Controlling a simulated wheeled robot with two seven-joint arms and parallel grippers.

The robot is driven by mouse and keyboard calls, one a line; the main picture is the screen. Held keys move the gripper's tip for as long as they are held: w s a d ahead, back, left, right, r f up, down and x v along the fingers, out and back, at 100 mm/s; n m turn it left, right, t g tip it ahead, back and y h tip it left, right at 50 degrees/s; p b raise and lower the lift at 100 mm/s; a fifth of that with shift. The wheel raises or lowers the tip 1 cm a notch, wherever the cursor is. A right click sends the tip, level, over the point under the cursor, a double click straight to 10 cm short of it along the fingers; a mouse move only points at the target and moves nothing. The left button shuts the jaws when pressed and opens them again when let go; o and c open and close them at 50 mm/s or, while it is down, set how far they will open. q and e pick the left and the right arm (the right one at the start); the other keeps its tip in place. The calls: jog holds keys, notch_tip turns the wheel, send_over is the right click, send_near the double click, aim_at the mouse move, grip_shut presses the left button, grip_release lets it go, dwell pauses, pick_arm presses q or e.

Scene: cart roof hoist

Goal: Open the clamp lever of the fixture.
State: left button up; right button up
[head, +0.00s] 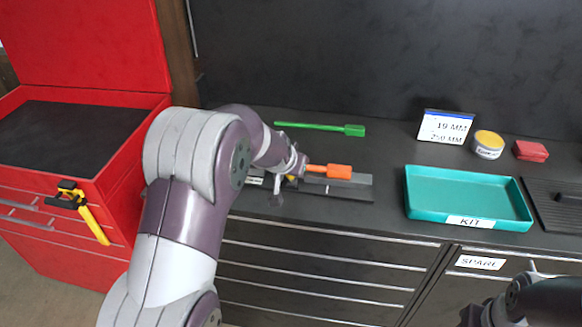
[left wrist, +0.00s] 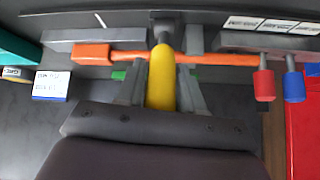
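The fixture is a grey rail (head: 352,187) on the bench, with an orange-handled tool (head: 340,171) lying along it. The tool also shows crossing the left wrist view (left wrist: 94,54). The yellow clamp lever (left wrist: 161,82) points toward the camera in the left wrist view. Only a bit of yellow shows in the head view, beside my left gripper (head: 283,188). In the left wrist view my left gripper's fingers (left wrist: 163,85) flank the lever closely; firm contact is unclear. My right gripper (head: 490,312) is partly in view at the lower right, its fingers unclear.
A red knob (left wrist: 264,84) and a blue knob (left wrist: 293,84) hang right of the lever. A green tool (head: 325,127) lies behind the fixture. A teal tray (head: 412,204), a sign (head: 444,127), a yellow-topped tin (head: 487,146) and a red box (head: 530,151) stand right.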

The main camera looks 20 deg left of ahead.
pick_arm(q)
jog(key=o, duration=0.3)
jog(key=shift+o, duration=0.2)
jog(key=v, duration=1.2)
jog(key=shift+s+r, duration=0.25)
jog(key=shift+r, duration=0.05)
jog(key=s+d+f+g, duration=0.3)
jog(key=s+f, duration=0.4)
jog(key=s, duration=0.1)
jog(key=s+d+f+g+h, duration=0.1)
jog(key=s+d+f+g, duration=0.2)
jog(key=s+f, duration=0.4)
jog(key=shift+s+d+g, duration=0.3)
jog(key=shift+s+d, duration=0.35)
jog(key=shift+s, duration=0.1)
